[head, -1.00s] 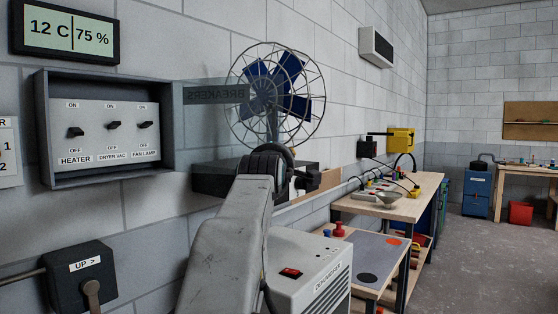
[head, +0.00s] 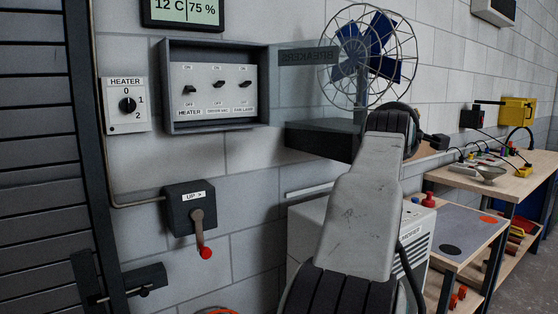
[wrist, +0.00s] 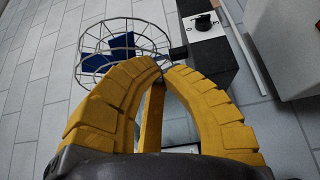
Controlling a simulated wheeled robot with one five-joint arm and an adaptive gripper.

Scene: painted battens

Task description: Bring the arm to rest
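My arm (head: 362,205) rises in the lower middle of the head view, its grey link pointing up and its dark joint in front of the fan's shelf. My gripper (wrist: 163,68) shows in the wrist view with its two yellow fingers meeting at the tips. I see nothing held between them. In the wrist view it is in front of the caged blue fan (wrist: 122,50) and a dark box with a knob; I cannot tell the distance. The gripper's fingers cannot be made out in the head view.
On the wall are a breaker box (head: 217,88) with its see-through cover swung open, a heater dial (head: 126,105) and a red-tipped lever (head: 203,237). The caged fan (head: 368,55) stands on a dark shelf. A white dehumidifier (head: 305,217) is behind my arm; workbenches (head: 475,183) stand at right.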

